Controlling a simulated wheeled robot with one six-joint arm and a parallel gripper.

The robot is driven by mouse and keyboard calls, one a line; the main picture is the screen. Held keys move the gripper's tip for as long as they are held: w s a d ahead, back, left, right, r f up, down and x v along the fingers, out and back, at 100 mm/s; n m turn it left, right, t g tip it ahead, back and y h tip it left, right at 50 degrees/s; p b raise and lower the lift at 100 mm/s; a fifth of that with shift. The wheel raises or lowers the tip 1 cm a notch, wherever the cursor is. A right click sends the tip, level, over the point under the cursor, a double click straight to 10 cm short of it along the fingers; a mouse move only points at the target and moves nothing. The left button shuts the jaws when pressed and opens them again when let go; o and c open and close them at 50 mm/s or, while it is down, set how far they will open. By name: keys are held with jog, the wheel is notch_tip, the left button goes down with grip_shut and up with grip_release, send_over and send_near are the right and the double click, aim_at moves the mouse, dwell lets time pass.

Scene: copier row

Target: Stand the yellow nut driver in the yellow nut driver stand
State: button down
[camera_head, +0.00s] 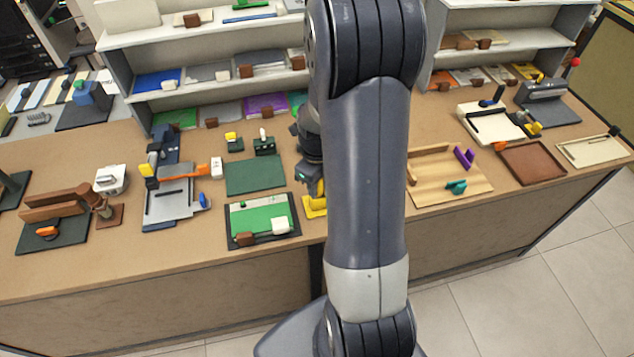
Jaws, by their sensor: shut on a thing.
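My gripper (313,183) points down at the middle of the counter, partly hidden behind my own arm. It is shut on the yellow nut driver (320,188), of which only a small yellow part shows beside the jaws. The yellow nut driver stand (314,208) is on the counter near its front edge, right below my gripper. My arm covers the right part of the stand. I cannot tell whether the nut driver touches the stand or is in it.
Left of the stand lie a green board (262,220) with small blocks and a dark green mat (255,176). Right of my arm are a wooden tray (440,190) with purple and teal pieces and a brown tray (532,163). Shelves (220,88) stand behind.

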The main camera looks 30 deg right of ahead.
jog(key=c, duration=1.1)
grip_release()
notch_tip(320, 180, up, 11)
jog(key=shift+f+b, duration=0.15)
jog(key=shift+b, duration=0.15)
jog(key=shift+f, duration=0.1)
notch_tip(320, 180, down, 11)
jog(key=shift+r+p, duration=0.15)
jog(key=shift+p, duration=0.2)
jog(key=shift+r, duration=0.2)
